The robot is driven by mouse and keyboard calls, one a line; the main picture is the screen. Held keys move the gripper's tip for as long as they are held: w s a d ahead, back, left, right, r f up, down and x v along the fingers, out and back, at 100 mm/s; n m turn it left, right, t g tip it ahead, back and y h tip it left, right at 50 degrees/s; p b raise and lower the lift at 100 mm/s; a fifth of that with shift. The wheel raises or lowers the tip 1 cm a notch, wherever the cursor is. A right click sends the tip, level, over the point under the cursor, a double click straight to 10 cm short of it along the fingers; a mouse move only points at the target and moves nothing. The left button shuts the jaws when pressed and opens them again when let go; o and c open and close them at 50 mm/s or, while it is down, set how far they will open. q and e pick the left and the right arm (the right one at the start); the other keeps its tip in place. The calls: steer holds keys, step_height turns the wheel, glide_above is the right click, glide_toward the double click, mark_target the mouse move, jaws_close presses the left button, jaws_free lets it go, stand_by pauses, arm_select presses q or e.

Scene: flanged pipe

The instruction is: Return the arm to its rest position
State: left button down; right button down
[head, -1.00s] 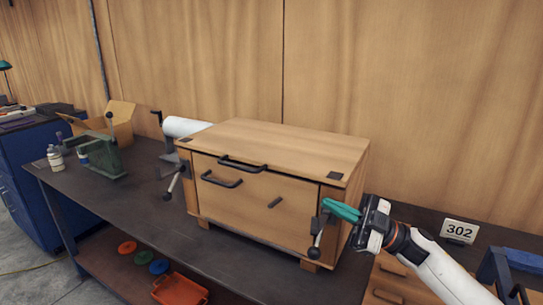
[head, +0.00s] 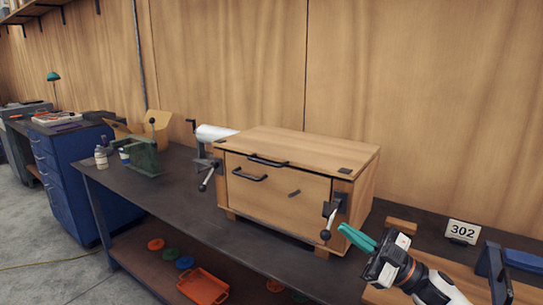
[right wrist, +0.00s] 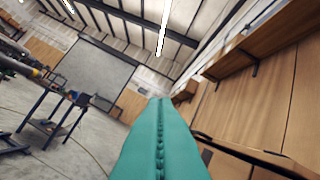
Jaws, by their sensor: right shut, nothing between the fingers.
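My right gripper (head: 357,238) is at the lower right in the head view, just right of the wooden box's front corner. Its teal fingers are pressed together with nothing between them. In the right wrist view the shut teal fingers (right wrist: 160,140) point up toward the room, with the ceiling and far wall beyond. The right arm comes in from the lower right edge. The left gripper does not show in either view.
A wooden box (head: 270,205) with black handles and lever clamps stands on the dark workbench (head: 180,195). A green vise (head: 143,155) and cardboard box are left. An orange tray (head: 203,287) lies on the shelf below.

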steer(key=s+d+f+m+t+h, duration=0.15)
steer(key=s+f+m+h, duration=0.25)
steer(key=f+m+h, duration=0.6)
steer(key=s+f+m+t+h, duration=0.2)
steer(key=s+f+m+h, duration=0.35)
steer(key=f+h, duration=0.4)
steer(key=s+d+f+g, duration=0.1)
steer(key=s+f+g, duration=0.3)
steer(key=s, duration=0.3)
steer(key=s+d+f+m+g+h, duration=0.1)
steer(key=s+f+g, duration=0.2)
steer(key=s, duration=0.5)
steer(key=s+d+f+g, duration=0.1)
steer(key=s+f+g, duration=0.3)
steer(key=s, duration=0.3)
step_height(320, 180, down, 25)
steer(key=s, duration=0.1)
steer(key=s+d+f+g, duration=0.2)
steer(key=s+d+f, duration=0.1)
steer(key=s+f, duration=1.4)
steer(key=shift+f, duration=0.2)
